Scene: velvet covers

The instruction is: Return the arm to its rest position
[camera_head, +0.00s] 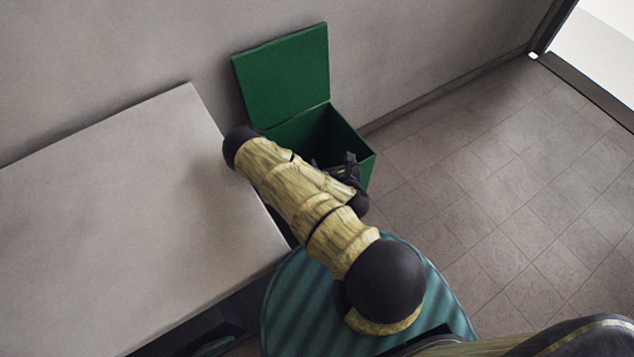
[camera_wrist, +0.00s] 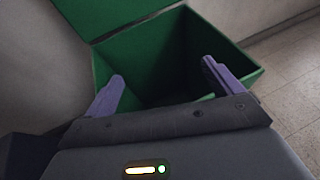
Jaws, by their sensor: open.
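My arm reaches out over the green box, bent at the elbow, in the head view. My gripper (camera_wrist: 162,82) is open in the wrist view, with its two purple-grey fingers apart and nothing between them. In the head view the gripper (camera_head: 345,168) shows only in part, dark against the box opening, behind my forearm. The green box (camera_wrist: 190,50) stands below and ahead of the fingers, its lid raised. The box also shows in the head view (camera_head: 364,166). Its inside is dark, and I see no object in it.
A bare grey table or counter (camera_head: 120,220) fills the left, close beside my arm. The box's raised lid (camera_head: 285,75) leans toward the wall (camera_head: 420,50). Open tiled floor (camera_head: 500,190) lies to the right, with a bright doorway (camera_head: 600,50) at the top right.

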